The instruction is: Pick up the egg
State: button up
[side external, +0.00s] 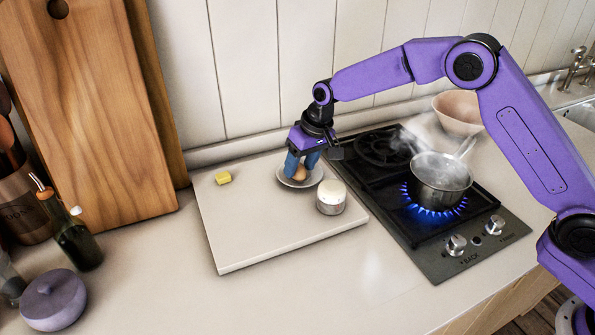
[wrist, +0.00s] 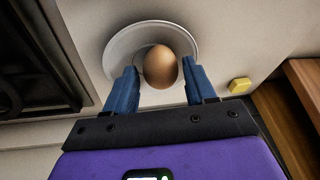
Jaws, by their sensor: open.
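A brown egg (side external: 299,173) sits in a small white dish (side external: 284,180) on the pale board, below my gripper (side external: 301,165). The fingers are open, one on each side of the egg. A narrow gap shows at the left finger; the right finger is very close to the egg, and I cannot tell whether it touches.
A white-topped round container (side external: 331,197) stands just right of the dish. A yellow block (side external: 223,178) lies to the left on the board (side external: 270,240). A steaming pot (side external: 440,178) sits over a lit blue flame on the stove (side external: 440,262). The board's front is clear.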

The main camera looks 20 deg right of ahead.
jog(key=shift+a+f, duration=0.1)
jog(key=shift+f, duration=0.25)
jog(key=c, duration=0.5)
jog(key=shift+o, duration=0.2)
jog(key=shift+r, duration=0.15)
